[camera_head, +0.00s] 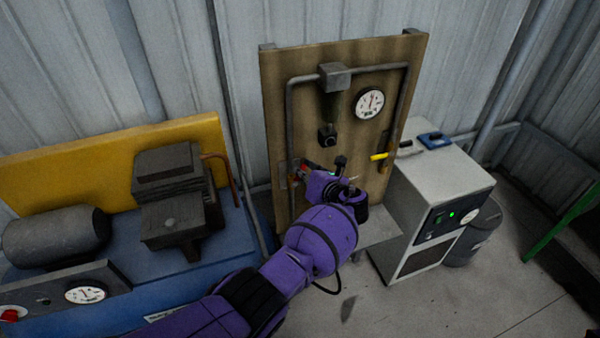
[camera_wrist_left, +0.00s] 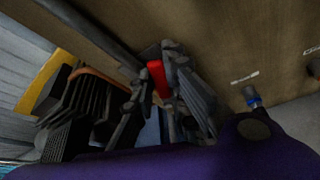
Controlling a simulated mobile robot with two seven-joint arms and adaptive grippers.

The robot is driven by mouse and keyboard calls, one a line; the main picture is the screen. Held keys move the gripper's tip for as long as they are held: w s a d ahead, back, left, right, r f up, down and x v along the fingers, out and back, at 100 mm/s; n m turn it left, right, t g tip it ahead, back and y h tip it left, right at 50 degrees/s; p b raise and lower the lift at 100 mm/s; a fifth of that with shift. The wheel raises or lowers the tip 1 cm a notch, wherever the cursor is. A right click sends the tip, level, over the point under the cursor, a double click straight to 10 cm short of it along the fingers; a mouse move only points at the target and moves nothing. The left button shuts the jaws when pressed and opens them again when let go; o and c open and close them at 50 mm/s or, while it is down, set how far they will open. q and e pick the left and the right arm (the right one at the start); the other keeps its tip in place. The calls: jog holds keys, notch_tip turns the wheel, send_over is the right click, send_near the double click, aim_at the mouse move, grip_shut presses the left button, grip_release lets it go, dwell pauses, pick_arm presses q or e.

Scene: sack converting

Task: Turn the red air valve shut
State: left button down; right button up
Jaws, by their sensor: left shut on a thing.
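The red air valve's handle (camera_head: 305,170) shows as a small red patch on the left pipe of the wooden board, mostly hidden by my left gripper (camera_head: 313,176). In the left wrist view the red handle (camera_wrist_left: 157,76) lies between the two dark fingers of my left gripper (camera_wrist_left: 155,98). The fingers are shut on it. Whether the handle lies along or across the pipe is hard to tell. My right gripper is in neither view.
The wooden board (camera_head: 290,100) carries grey pipes, a round gauge (camera_head: 369,103) and a yellow handle (camera_head: 379,156) on the right pipe. A grey cabinet (camera_head: 430,190) stands right of it. A blue compressor unit (camera_head: 90,245) stands left. Open floor lies in front.

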pick_arm(q)
jog(key=shift+w+d+f+m+y+b, duration=0.15)
jog(key=shift+d+f+m+y+b, duration=0.3)
jog(key=shift+m, duration=0.25)
jog(key=shift+r, duration=0.1)
jog(key=c, duration=1.7)
grip_release()
jog(key=v, duration=1.2)
jog(key=shift+r, duration=0.1)
jog(key=shift+c, duration=0.2)
